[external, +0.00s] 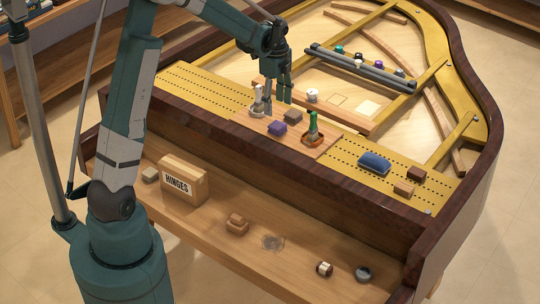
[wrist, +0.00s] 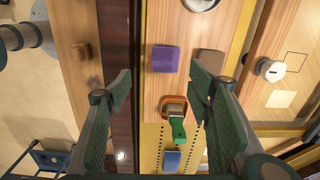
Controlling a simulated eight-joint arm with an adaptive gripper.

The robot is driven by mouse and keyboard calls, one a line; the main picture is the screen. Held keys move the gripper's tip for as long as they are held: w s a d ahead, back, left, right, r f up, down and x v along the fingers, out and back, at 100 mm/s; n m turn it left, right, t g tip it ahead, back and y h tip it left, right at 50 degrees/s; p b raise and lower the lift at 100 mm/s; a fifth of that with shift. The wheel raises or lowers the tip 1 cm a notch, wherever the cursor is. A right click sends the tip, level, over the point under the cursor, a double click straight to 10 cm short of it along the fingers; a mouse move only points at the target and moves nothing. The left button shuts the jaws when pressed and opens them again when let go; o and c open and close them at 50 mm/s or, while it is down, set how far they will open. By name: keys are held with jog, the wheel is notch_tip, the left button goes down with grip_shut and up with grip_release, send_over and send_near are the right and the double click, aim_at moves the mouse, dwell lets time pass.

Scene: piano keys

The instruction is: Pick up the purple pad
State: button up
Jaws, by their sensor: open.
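The purple pad (external: 278,128) is a small block lying on a wooden board (external: 296,151) on the piano. In the wrist view the purple pad (wrist: 166,58) lies ahead of the fingertips, within the gap between them and nearer the right finger. My gripper (external: 278,101) is open and empty, fingers pointing down, above and behind the pad in the external view. In the wrist view my gripper (wrist: 162,84) shows both fingers spread wide. The pad is in full view and nothing touches it from my gripper.
A brown pad (external: 293,116) lies close beside the purple one. A green-handled tool (external: 313,127) and a pale-handled tool (external: 258,100) stand on the board. A blue brush-like block (external: 375,162) lies to the right. A white round item (external: 312,95) sits behind.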

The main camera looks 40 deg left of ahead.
aim_at(278, 124)
jog(key=shift+w+a+f+m, duration=0.15)
jog(key=shift+w+f, duration=0.15)
jog(key=shift+f, duration=0.2)
jog(key=shift+w+d+f+m, duration=0.15)
jog(key=shift+w+f, duration=0.1)
jog(key=shift+f, duration=0.25)
jog(key=shift+a, duration=0.1)
jog(key=shift+f, duration=1.3)
jog(key=shift+f, duration=0.15)
jog(key=shift+w+a+f, duration=0.1)
jog(key=shift+f, duration=1.15)
jog(key=shift+w+f, duration=0.1)
jog(key=shift+f, duration=1.1)
jog(key=c, duration=0.9)
